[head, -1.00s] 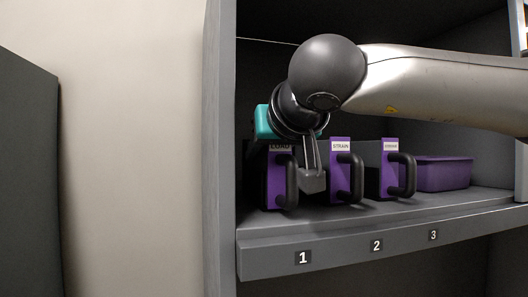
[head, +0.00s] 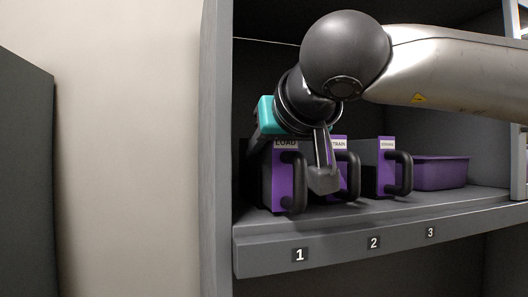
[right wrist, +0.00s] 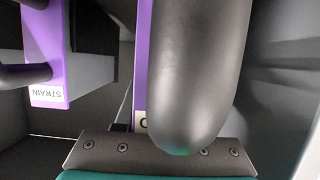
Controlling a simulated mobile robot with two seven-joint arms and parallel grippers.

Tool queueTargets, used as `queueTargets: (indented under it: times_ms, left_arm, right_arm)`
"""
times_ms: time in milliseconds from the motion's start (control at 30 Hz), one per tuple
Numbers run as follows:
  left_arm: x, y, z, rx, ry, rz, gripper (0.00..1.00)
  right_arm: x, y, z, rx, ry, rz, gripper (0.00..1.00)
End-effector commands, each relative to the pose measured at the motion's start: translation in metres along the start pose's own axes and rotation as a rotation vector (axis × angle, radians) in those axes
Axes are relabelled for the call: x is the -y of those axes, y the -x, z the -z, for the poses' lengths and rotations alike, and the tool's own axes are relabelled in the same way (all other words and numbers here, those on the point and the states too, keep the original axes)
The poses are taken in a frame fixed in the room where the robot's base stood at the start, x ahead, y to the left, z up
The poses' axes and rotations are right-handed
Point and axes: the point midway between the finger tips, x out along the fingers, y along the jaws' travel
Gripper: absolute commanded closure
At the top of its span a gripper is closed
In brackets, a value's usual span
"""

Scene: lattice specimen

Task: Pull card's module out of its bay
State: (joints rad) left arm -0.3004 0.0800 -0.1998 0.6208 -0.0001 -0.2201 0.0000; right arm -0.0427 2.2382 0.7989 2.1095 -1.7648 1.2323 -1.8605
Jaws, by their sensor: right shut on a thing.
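The purple-faced LOAD module (head: 282,180) stands in bay 1, its front forward of its neighbours. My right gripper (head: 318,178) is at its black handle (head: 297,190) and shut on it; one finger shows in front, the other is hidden. In the right wrist view, a large dark rounded bar (right wrist: 195,75) fills the middle, with a purple strip of the module (right wrist: 143,50) behind it. The STRAIN module (head: 342,150) is partly hidden behind my finger. A third module (head: 386,165), its label too small to read, stands right of it. No card is in view. My left gripper is not in view.
The grey shelf (head: 350,243) carries bay numbers 1, 2 and 3 on its front edge. A purple bin (head: 440,174) sits at the right. The cabinet's left wall (head: 216,150) is close to the LOAD module. The STRAIN handle (head: 352,178) is close beside my finger.

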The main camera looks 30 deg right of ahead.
Motion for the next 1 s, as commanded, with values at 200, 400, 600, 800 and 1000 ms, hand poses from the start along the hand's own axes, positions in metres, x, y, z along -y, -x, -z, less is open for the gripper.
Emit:
queueTargets:
  times_ms: [200, 400, 600, 800, 1000]
  left_arm:
    - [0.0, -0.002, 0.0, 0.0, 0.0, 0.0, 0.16]
    - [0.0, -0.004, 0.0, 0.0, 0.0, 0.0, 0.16]
    - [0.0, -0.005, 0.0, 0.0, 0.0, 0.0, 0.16]
    - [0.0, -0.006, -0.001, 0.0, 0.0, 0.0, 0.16]
    - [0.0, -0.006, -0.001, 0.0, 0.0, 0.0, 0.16]
  right_arm:
    - [0.0, 0.016, -0.004, -0.005, -0.001, 0.002, 1.0]
    - [0.0, 0.028, -0.009, -0.004, -0.001, 0.001, 1.0]
    - [0.0, 0.042, -0.013, -0.005, -0.001, 0.002, 1.0]
    - [0.0, 0.055, -0.019, -0.005, 0.0, 0.001, 1.0]
    - [0.0, 0.068, -0.023, -0.004, 0.0, 0.002, 1.0]
